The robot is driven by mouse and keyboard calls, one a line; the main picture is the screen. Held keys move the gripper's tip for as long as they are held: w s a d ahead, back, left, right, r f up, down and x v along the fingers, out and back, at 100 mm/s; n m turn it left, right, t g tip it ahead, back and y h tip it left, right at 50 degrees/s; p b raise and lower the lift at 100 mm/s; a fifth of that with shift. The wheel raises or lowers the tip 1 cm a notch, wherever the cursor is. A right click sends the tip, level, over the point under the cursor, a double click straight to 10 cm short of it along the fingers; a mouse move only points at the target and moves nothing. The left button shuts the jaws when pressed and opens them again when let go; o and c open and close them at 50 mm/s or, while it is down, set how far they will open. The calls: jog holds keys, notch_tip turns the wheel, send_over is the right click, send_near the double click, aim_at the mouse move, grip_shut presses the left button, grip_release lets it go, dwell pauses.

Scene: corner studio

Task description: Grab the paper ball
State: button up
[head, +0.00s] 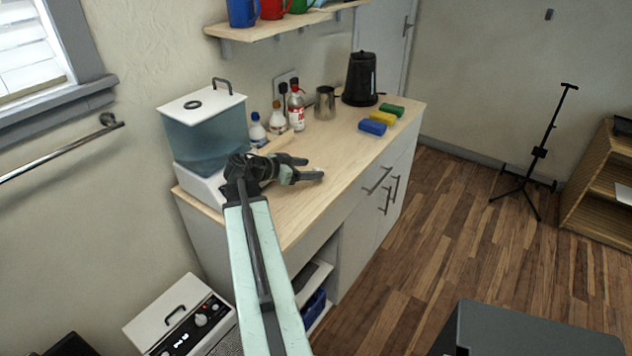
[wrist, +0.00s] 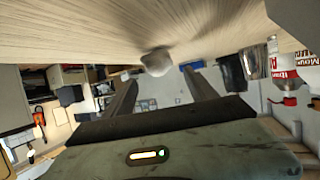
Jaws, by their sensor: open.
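My gripper (head: 312,168) is open above the wooden counter top (head: 345,165), in front of the water tank. In the wrist view, which appears upside down, its two dark fingers (wrist: 160,78) are spread apart with nothing held between them.
A clear water tank (head: 207,135) stands left of my gripper. Bottles (head: 296,110), a metal pitcher (head: 325,103), a black kettle (head: 361,80) and blue (head: 372,128), yellow (head: 382,118) and green (head: 391,109) sponges stand farther back. The counter's front right is clear.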

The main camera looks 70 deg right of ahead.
jog(key=b+x, duration=0.3)
jog(key=x, duration=0.4)
jog(key=shift+d+f, duration=0.15)
jog(key=shift+d, duration=0.15)
jog(key=c, duration=1.4)
